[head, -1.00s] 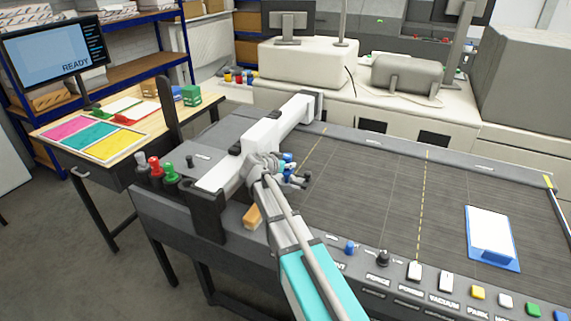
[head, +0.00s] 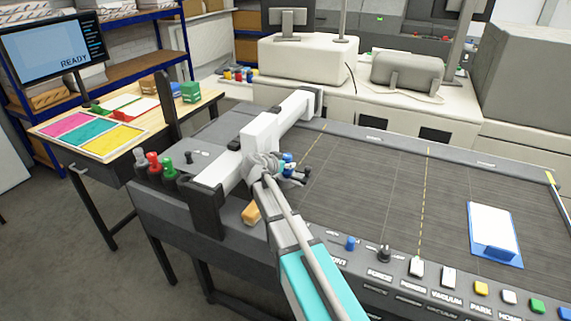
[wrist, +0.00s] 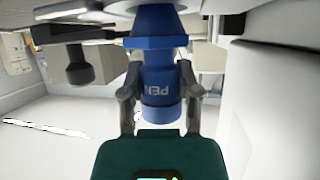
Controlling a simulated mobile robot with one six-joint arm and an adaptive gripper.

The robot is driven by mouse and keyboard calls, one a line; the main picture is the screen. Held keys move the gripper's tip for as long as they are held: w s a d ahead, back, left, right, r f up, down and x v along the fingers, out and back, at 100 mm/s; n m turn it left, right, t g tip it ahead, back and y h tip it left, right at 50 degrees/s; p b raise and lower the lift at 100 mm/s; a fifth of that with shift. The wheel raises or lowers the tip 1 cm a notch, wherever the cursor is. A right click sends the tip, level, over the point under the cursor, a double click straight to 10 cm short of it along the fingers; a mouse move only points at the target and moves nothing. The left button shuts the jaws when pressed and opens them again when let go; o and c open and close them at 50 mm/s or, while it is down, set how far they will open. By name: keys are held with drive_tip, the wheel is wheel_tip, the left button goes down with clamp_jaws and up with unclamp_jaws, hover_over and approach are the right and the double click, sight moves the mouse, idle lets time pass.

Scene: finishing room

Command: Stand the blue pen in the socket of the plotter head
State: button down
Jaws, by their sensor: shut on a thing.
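The blue pen (wrist: 158,80) is held between the two fingers of my gripper (wrist: 158,92) in the wrist view, with its PEN lettering upside down in the picture. Its wide collar lies close under a pale round part at the top edge. In the head view the pen (head: 288,158) shows as a small blue piece beside the white plotter head (head: 262,134) on the gantry. My gripper (head: 278,170) is shut on it there. The socket cannot be made out, and I cannot tell whether the pen's far end is in it.
A black knob-like part (wrist: 78,66) is left of the pen in the wrist view. Red (head: 153,163) and green (head: 168,165) pens stand at the plotter's left end. The dark bed (head: 385,190) is mostly clear.

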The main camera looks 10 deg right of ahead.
drive_tip(key=shift+f+b, duration=0.5)
drive_tip(key=shift+f, duration=0.05)
drive_tip(key=shift+c, duration=1.2)
unclamp_jaws()
drive_tip(key=shift+s+r, duration=0.1)
